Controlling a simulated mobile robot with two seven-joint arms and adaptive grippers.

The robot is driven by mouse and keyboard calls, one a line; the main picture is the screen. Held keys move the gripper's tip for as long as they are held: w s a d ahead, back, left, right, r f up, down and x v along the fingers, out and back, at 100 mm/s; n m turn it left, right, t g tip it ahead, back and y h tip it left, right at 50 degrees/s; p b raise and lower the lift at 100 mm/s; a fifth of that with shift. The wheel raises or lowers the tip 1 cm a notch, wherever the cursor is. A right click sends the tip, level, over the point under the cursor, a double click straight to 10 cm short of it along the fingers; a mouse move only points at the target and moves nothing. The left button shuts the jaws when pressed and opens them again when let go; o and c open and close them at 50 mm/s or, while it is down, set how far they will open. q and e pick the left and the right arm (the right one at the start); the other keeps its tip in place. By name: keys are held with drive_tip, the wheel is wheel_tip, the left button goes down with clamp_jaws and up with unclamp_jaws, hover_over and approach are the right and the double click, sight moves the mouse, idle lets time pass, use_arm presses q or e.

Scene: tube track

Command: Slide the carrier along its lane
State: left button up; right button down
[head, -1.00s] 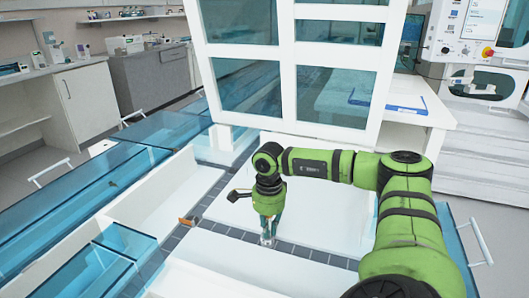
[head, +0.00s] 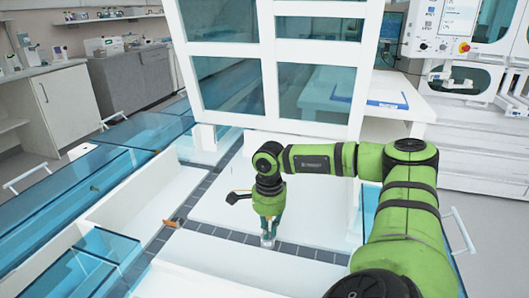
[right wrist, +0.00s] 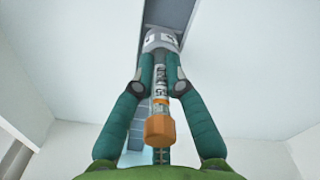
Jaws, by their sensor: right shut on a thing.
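The carrier (right wrist: 161,40) is a grey round puck holding an upright clear labelled tube with an orange cap (right wrist: 159,129). My right gripper (head: 268,236) points down at the lane and is shut on the carrier and its tube. In the right wrist view its two green fingers lie on either side of the tube, with the tips at the puck. In the head view the carrier is mostly hidden by the fingers. The lane (head: 300,250) is a dark tiled track between white panels, running left to right beneath the gripper. My left gripper is not in view.
A small orange piece (head: 172,222) sits at the lane's left, near the junction with a longer dark track (head: 205,188). A white frame with blue panes (head: 270,60) stands behind. Blue-lidded covers (head: 60,210) flank the left.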

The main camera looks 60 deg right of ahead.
drive_tip(key=shift+s+d, duration=0.25)
drive_tip(key=shift+s, duration=0.7)
drive_tip(key=c, duration=1.2)
unclamp_jaws()
drive_tip(key=shift+r, duration=0.2)
wheel_tip(320, 180, up, 12)
drive_tip(key=shift+f, duration=0.15)
